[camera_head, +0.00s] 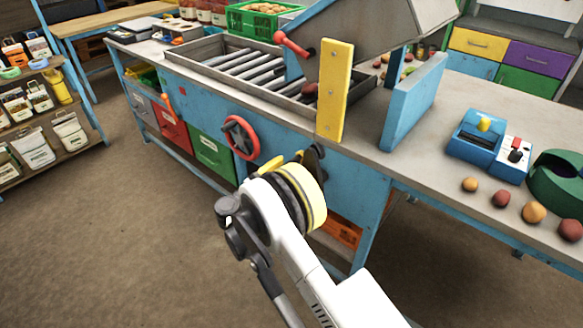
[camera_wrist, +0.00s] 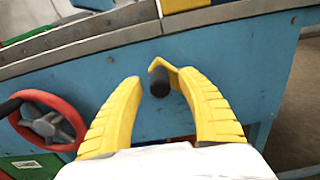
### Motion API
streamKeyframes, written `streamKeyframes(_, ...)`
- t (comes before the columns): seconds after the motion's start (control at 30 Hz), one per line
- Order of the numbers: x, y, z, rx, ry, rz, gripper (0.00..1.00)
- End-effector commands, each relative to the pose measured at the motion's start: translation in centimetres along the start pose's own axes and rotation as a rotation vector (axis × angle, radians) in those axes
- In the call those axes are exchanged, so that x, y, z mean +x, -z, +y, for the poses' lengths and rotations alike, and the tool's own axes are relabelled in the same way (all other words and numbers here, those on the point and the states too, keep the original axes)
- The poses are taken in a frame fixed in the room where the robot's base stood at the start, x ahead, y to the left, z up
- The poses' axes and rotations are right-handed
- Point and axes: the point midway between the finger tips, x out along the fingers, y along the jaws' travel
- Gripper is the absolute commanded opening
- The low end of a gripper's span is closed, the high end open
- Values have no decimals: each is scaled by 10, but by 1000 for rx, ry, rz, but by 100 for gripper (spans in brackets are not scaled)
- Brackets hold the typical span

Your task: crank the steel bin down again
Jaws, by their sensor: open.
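The grey steel bin (camera_head: 372,30) stands tilted above the bench, over a roller bed. A red handwheel (camera_head: 240,138) with a dark hub is on the blue bench front; it also shows at the left in the wrist view (camera_wrist: 48,120), with a black grip at its rim. My gripper (camera_head: 285,160) is to the right of the wheel, in front of the blue panel. In the wrist view my gripper (camera_wrist: 157,82) has its yellow fingers apart. A black knob (camera_wrist: 160,82) shows between the fingertips, beside a small yellow hooked piece; I cannot tell whether anything touches it.
A yellow upright plate (camera_head: 334,90) and a blue plate (camera_head: 412,102) stand by the bin. A red-knobbed lever (camera_head: 292,44) juts from its side. Blue devices (camera_head: 475,140) and several round items lie at right.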

Motion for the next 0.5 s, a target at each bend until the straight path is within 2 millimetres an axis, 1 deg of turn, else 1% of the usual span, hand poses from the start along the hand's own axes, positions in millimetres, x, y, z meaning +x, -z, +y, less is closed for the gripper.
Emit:
streamKeyframes(0.03,6,2,0,0,2,0,46)
streamKeyframes(0.1,13,1,0,0,1,0,46)
streamKeyframes(0.2,18,0,0,1,0,0,46)
streamKeyframes(0.47,19,-1,0,1,-1,1,46)
streamKeyframes(0.5,19,-1,0,1,0,1,38)
